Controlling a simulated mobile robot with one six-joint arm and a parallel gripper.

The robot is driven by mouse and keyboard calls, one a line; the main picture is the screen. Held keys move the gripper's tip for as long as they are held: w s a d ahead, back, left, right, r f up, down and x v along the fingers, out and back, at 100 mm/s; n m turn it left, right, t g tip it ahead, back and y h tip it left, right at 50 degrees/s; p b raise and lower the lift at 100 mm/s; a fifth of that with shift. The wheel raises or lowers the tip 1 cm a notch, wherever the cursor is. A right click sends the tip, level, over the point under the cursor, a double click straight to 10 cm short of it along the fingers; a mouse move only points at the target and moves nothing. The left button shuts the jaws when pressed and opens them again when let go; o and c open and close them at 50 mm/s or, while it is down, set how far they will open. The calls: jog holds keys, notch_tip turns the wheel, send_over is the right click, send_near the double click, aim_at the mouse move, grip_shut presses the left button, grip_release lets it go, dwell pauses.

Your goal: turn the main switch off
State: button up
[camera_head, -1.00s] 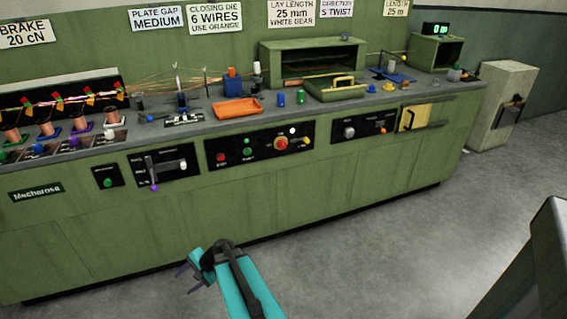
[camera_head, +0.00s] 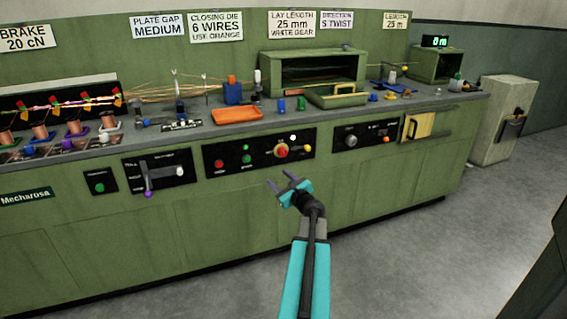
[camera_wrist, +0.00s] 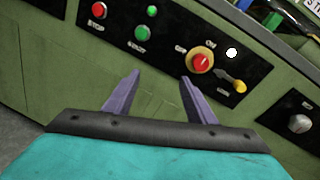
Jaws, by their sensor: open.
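A red rotary knob on a yellow ring (camera_head: 281,150), which looks like the main switch, sits on a black panel (camera_head: 220,153) on the green machine front. It also shows in the wrist view (camera_wrist: 201,62), with small labels beside and above it that look like Off and On. A white mark on it seems to point up and right, toward the upper label. My gripper (camera_head: 282,180) is open and empty, below the knob and apart from it. In the wrist view its two purple fingers (camera_wrist: 160,76) point toward the panel, the right one just below the knob.
Red (camera_wrist: 99,10) and green (camera_wrist: 142,33) buttons sit left of the knob. A yellow-tipped lever (camera_wrist: 232,82) and a white lamp (camera_wrist: 231,53) are close on its right. An orange tray (camera_head: 236,115) lies on the worktop above. The floor in front is clear.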

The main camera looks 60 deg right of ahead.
aim_at(284, 154)
jog(key=s+d+r+m+h, duration=0.2)
jog(key=s+d+r, duration=0.1)
jog(key=s+d, duration=0.2)
jog(key=shift+m, duration=0.4)
jog(key=shift+d+b, duration=0.1)
jog(key=shift+b, duration=0.2)
jog(key=shift+b+x, duration=0.4)
jog(key=shift+x, duration=6.4)
jog(key=shift+s+d, duration=0.1)
jog(key=shift+d, duration=0.05)
